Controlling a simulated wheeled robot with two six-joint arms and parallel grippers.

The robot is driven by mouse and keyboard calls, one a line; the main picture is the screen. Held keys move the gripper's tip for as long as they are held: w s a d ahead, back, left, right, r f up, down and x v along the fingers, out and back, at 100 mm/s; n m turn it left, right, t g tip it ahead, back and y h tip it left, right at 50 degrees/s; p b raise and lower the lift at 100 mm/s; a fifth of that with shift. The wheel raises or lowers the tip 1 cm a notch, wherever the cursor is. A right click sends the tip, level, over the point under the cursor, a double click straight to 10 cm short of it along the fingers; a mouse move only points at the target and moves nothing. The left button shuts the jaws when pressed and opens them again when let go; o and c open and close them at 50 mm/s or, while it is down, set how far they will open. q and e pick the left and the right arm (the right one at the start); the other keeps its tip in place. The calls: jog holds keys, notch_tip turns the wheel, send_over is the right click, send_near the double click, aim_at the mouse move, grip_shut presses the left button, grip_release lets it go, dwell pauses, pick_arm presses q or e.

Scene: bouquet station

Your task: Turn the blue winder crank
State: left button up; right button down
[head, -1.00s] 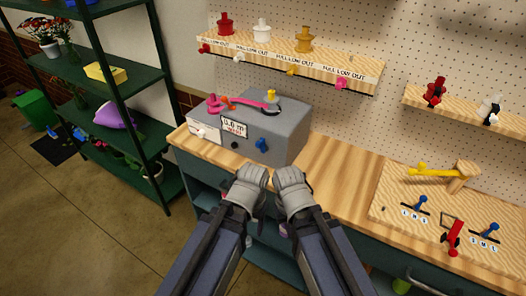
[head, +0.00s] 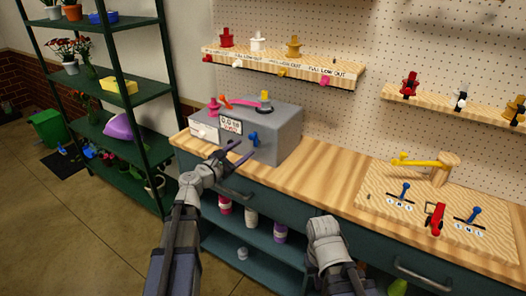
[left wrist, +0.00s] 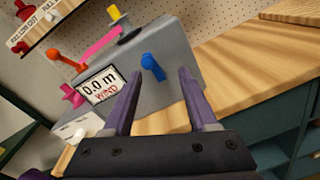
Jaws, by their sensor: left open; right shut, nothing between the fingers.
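The grey winder box (head: 285,140) stands on the wooden bench top, with a small display (head: 231,125) on its front that reads 0.0 m WIND in the left wrist view. The blue crank (head: 253,138) sticks out of the box's front face; it also shows in the left wrist view (left wrist: 152,66). My left gripper (head: 244,149) is open in front of the box, its purple fingers pointing at the crank. In the left wrist view the crank shows between and just beyond the fingertips; contact cannot be told. My right gripper (head: 324,229) is shut and empty, low before the bench front.
A pink arm and orange and yellow knobs (head: 265,97) sit on top of the box. The bench top (head: 320,170) is clear right of it. A board with blue levers (head: 404,190) and a yellow crank (head: 420,161) lies further right. A green shelf rack stands left.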

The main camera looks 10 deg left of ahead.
aim_at(250, 138)
pick_arm(q)
jog(key=shift+n+t+y, duration=0.3)
jog(key=shift+n+t, duration=0.1)
jog(key=shift+n, duration=0.4)
jog(key=shift+w+a+r+x, duration=0.1)
jog(key=shift+a+x, duration=0.15)
jog(key=shift+x, duration=0.95)
jog(key=shift+w+a+r+x, duration=0.1)
jog(key=shift+a+x, duration=0.1)
jog(key=shift+x, duration=1.05)
jog(key=shift+w+a+x, duration=0.1)
jog(key=shift+a+x, duration=0.15)
jog(key=shift+x, duration=0.95)
jog(key=shift+s, duration=0.1)
grip_shut()
